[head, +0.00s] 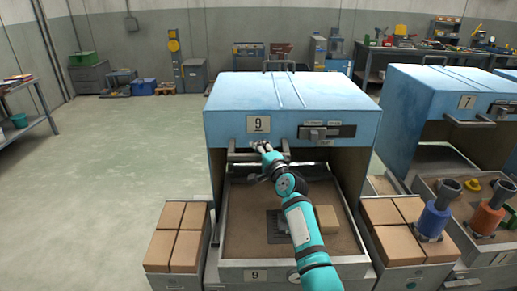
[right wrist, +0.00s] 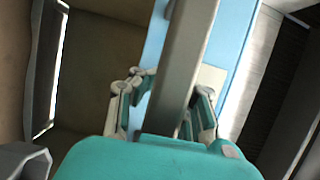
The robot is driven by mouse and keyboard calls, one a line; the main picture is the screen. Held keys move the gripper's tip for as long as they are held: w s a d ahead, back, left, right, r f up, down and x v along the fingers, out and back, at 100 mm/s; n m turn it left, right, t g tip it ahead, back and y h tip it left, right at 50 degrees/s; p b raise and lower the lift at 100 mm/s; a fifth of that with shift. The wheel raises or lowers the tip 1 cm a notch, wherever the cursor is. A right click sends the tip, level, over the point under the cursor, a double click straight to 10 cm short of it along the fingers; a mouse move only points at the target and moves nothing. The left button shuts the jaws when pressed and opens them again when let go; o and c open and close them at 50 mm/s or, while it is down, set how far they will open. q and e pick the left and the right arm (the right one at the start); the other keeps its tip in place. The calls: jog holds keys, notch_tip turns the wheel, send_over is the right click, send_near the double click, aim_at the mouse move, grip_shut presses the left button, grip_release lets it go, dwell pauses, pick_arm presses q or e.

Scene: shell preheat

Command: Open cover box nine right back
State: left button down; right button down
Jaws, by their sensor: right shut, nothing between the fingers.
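The blue cover of box nine (head: 290,97) stands in the middle of the head view, with a "9" plate on its front. Below its front panel is an open space, with a brown bed in the tray (head: 295,276) under it. A grey handle bar (head: 240,156) runs along the cover's lower front edge. My right gripper (head: 262,146) is at this bar, left of the middle, shut with nothing held. In the right wrist view, a grey bar (right wrist: 188,65) crosses by the fingers; contact is unclear. My left gripper is not in view.
Brown blocks (head: 178,236) stand in a side bin left of the tray, and more (head: 392,228) at right. Box seven (head: 440,100) stands close on the right, with blue (head: 433,221) and orange (head: 486,219) items before it. The floor at left is clear.

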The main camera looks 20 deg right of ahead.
jog(key=c, duration=1.9)
grip_release()
jog(key=o, duration=0.7)
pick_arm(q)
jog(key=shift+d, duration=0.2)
pick_arm(e)
jog(key=shift+d, duration=0.1)
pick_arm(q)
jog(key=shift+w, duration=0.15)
